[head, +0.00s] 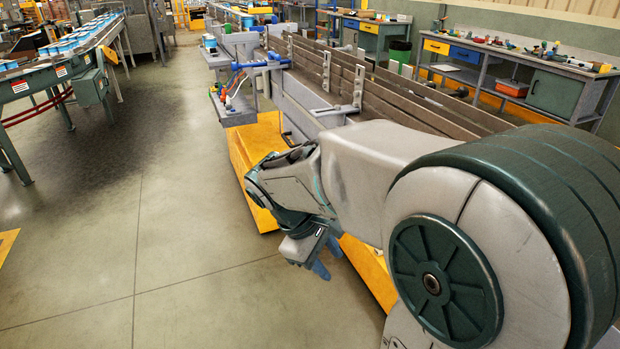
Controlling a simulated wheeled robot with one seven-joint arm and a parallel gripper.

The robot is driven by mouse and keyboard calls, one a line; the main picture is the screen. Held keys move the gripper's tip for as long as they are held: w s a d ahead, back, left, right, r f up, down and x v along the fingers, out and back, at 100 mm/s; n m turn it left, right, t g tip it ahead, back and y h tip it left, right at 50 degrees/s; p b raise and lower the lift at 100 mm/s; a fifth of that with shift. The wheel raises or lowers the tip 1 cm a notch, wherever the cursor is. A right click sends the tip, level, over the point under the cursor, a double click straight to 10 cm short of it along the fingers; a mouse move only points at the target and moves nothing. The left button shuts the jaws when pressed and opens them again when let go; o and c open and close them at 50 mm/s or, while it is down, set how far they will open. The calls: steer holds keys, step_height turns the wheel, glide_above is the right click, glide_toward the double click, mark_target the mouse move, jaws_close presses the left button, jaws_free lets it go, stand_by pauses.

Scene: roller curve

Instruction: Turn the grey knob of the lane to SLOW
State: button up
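I cannot make out a grey knob or the word SLOW in the head view. A long lane with dark slatted sides (420,97) runs from the right towards the back, partly hidden by my arm. My gripper (327,260) hangs low in front of my arm, beside the yellow base (262,160) under the lane. Its blue fingertips point down. Most of it is hidden by my wrist, so I cannot tell whether it is open. I see nothing held in it.
A conveyor (60,72) with several blue boxes stands at the left, with a green-grey box (91,89) on its side. A small grey shelf (234,114) with coloured-handled tools is at the lane's near side. Benches (500,70) line the right wall. The floor (150,200) between is clear.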

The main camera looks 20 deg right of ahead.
steer(key=w+a+r+n+t+h+b, duration=0.1)
steer(key=w+a+n+h, duration=0.1)
steer(key=w+n+h, duration=0.6)
steer(key=w+a+n+t+h+b, duration=0.1)
steer(key=w+a+n+h, duration=0.3)
steer(key=w, duration=0.6)
steer(key=d+h, duration=0.1)
steer(key=d, duration=1.5)
steer(key=shift+w+m, duration=0.4)
